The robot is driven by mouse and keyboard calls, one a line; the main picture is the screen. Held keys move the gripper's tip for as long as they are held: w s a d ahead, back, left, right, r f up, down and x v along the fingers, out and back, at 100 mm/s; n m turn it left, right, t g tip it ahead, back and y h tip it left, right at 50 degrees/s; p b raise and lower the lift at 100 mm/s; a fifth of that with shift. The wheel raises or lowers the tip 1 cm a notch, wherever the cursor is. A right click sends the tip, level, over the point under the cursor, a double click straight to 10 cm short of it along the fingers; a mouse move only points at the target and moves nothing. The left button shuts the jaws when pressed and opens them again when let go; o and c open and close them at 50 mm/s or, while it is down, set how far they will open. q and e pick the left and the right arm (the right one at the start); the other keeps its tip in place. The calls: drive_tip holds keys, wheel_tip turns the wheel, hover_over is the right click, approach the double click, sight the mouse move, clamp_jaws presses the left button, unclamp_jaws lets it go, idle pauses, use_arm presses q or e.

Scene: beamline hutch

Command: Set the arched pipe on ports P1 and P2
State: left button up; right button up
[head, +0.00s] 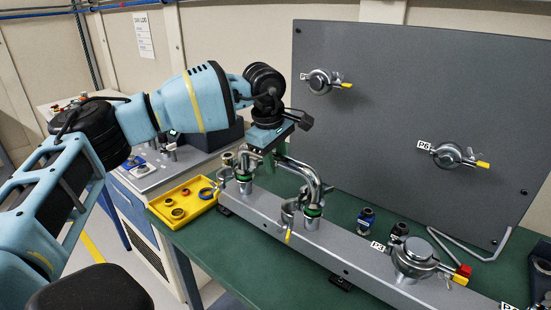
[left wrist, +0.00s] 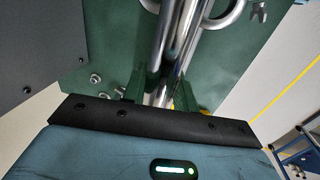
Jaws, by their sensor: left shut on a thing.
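The arched pipe (head: 316,180) is a shiny steel tube bent over like a bridge. Its legs stand over two ports with green rings on the grey rail, the left port (head: 244,179) and the right port (head: 313,211). The leg ends look in line with the ports, but I cannot tell if they are fully seated. My left gripper (head: 272,157) is shut on the pipe's top from above. In the left wrist view the pipe (left wrist: 163,55) runs between the green fingers of the gripper (left wrist: 157,92). An open clamp with a yellow handle (head: 289,214) hangs beside the right port.
A yellow tray (head: 163,213) with rings lies on the green table (head: 215,243) at left. Two small dark fittings (head: 366,218) stand behind the rail (head: 268,222). A clamped port labelled P3 (head: 414,257) is at right. A dark upright panel (head: 400,100) stands behind.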

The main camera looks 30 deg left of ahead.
use_arm(q)
drive_tip(key=shift+f, duration=0.35)
idle(1.1)
drive_tip(key=shift+f, duration=0.1)
idle(0.6)
drive_tip(key=o, duration=1.2)
drive_tip(key=shift+c, duration=0.2)
drive_tip(key=r, duration=0.3)
drive_tip(key=s+r, duration=0.1)
drive_tip(key=r, duration=0.2)
drive_tip(key=shift+s+r, duration=0.15)
drive_tip(key=shift+r, duration=0.1)
drive_tip(key=shift+s+a+r, duration=0.1)
drive_tip(key=shift+s+r, duration=0.05)
drive_tip(key=shift+r, duration=0.45)
drive_tip(key=shift+f, duration=0.1)
